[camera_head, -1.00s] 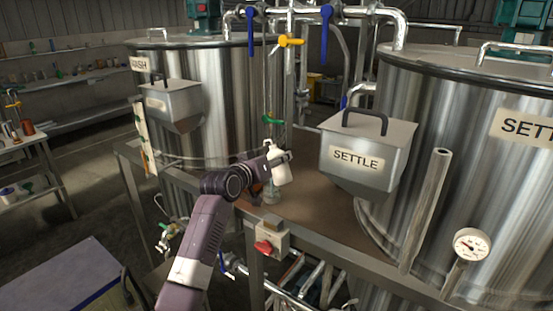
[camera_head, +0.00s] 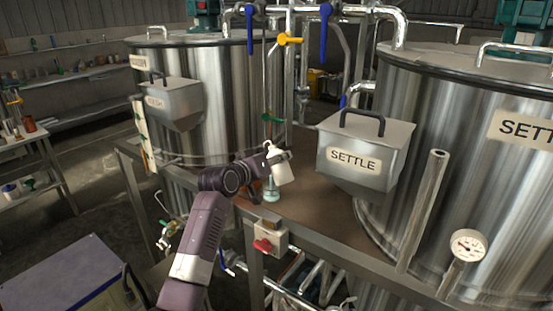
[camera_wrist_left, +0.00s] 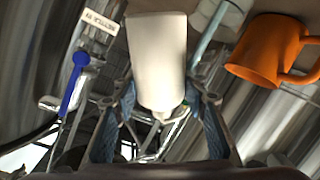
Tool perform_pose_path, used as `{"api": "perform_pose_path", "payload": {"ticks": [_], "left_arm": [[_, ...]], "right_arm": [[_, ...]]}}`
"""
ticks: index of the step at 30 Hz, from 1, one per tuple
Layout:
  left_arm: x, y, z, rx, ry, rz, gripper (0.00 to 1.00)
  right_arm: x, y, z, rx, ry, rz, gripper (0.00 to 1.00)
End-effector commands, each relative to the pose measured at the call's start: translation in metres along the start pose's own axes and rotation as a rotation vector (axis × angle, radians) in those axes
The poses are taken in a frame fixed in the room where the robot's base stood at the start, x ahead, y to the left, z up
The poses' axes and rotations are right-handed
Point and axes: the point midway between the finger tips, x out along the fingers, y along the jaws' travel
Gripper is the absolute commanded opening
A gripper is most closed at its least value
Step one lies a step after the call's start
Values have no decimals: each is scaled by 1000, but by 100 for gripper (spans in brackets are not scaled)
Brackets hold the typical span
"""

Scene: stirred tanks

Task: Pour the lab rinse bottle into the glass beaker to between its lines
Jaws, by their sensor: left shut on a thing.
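The white rinse bottle (camera_head: 281,171) is held tilted in my left gripper (camera_head: 277,157), above the brown bench. In the left wrist view the bottle (camera_wrist_left: 158,55) sits between the two fingers of the gripper (camera_wrist_left: 165,108). The small glass beaker (camera_head: 271,192) stands on the bench just below and left of the bottle, with bluish-green liquid showing in it. Its lines are too small to read, and I cannot make out a stream. My right gripper is not in view.
An orange mug (camera_wrist_left: 268,50) is close by in the left wrist view. The SETTLE hopper (camera_head: 362,155) and large steel tank (camera_head: 470,150) stand to the right, another steel tank (camera_head: 225,100) behind. A red-knobbed box (camera_head: 268,240) is on the bench front. Bare bench lies right of the beaker.

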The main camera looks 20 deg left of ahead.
Motion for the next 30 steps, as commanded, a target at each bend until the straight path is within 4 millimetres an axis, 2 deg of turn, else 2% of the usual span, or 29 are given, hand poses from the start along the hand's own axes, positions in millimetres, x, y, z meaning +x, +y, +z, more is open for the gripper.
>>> {"api": "perform_pose_path", "payload": {"ticks": [30], "left_arm": [[-5,0,4,-99,-48,6,7]], "right_arm": [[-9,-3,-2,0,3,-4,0]]}}
